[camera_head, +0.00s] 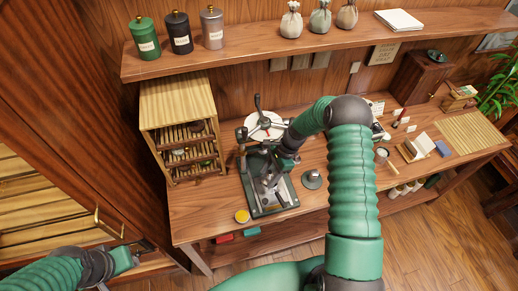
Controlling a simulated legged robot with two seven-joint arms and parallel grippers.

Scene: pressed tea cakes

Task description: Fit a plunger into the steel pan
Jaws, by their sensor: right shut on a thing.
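My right gripper (270,180) reaches down over the dark press (250,185) on the bench. It is shut on a small grey metal piece, which may be a plunger; the jaws and arm hide most of it. A grey round piece with a knob (312,179), shaped like a plunger, stands on the bench just right of the press. A steel-coloured plate (288,198) shows at the press base. I cannot make out the steel pan for sure. My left gripper (140,247) is at the lower left, away from the bench; its fingers are too unclear to read.
A slatted wooden rack (178,100) stands left of the press. A shelf (240,62) with canisters and pouches runs above. Small boxes and a bamboo mat (462,133) lie to the right.

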